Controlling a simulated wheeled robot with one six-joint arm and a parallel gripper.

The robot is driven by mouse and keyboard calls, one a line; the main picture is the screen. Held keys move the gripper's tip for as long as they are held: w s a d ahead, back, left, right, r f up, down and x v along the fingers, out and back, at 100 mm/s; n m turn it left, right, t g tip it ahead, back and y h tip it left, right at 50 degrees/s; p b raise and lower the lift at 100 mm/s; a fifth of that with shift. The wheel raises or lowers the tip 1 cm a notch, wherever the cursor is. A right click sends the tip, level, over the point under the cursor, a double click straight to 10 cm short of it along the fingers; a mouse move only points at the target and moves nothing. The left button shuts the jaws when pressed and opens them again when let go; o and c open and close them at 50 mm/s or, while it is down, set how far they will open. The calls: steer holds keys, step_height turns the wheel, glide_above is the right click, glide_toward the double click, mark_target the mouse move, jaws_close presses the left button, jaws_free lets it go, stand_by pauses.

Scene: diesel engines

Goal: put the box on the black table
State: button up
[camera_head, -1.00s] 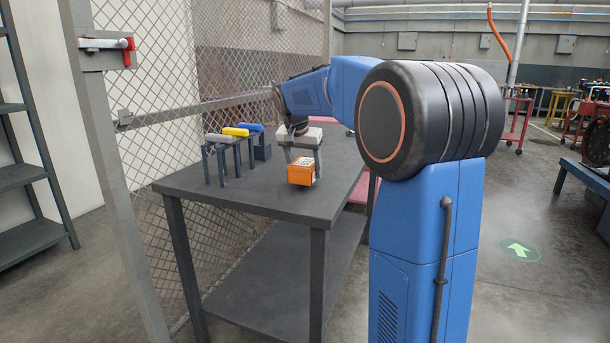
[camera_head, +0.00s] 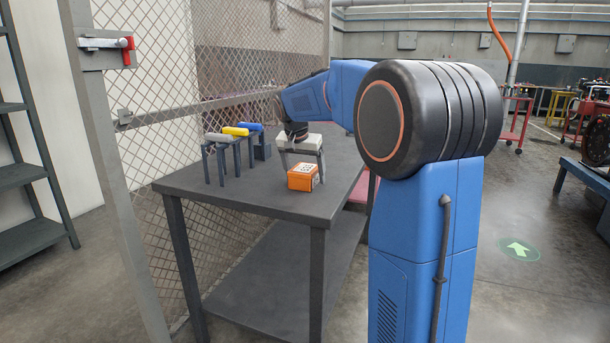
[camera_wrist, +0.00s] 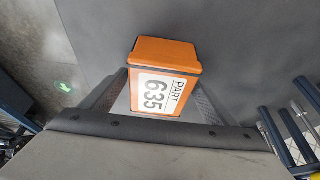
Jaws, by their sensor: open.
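The box (camera_head: 303,178) is orange with a white label and sits on the top of the black table (camera_head: 235,193), near its front right part. In the wrist view the box (camera_wrist: 162,75) shows the label "PART 635" and lies between my two fingers. My gripper (camera_head: 303,163) is open and points down over the box, its fingers on either side. It also shows in the wrist view (camera_wrist: 157,95). I cannot tell whether a finger still touches the box. Part of the box's far side is hidden.
Several dark stands carrying grey (camera_head: 219,138), yellow (camera_head: 235,131) and blue (camera_head: 250,127) bars stand at the table's left back. A wire mesh fence (camera_head: 165,110) runs close behind the table. The table's front left corner is bare.

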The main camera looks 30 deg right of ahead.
steer(key=v, duration=1.1)
steer(key=shift+a+r, duration=0.15)
steer(key=shift+r, duration=0.05)
steer(key=shift+s+r, duration=0.1)
steer(key=shift+r, duration=0.2)
steer(key=shift+s+a, duration=0.1)
steer(key=s+a+f+n+t+y, duration=0.1)
steer(key=s+a+f+n, duration=0.3)
steer(key=s, duration=0.6)
steer(key=s+a+f+n+y, duration=0.15)
steer(key=s+a+f, duration=0.35)
steer(key=s, duration=0.5)
steer(key=s+a+f+n, duration=0.2)
steer(key=s+a+f, duration=0.1)
steer(key=s+f, duration=0.4)
steer(key=s+a+f+n+t, duration=0.1)
steer(key=s+a+f+n, duration=0.2)
steer(key=s+f, duration=0.5)
steer(key=shift+s+y, duration=0.45)
steer(key=shift+s, duration=0.45)
steer(key=shift+f, duration=0.1)
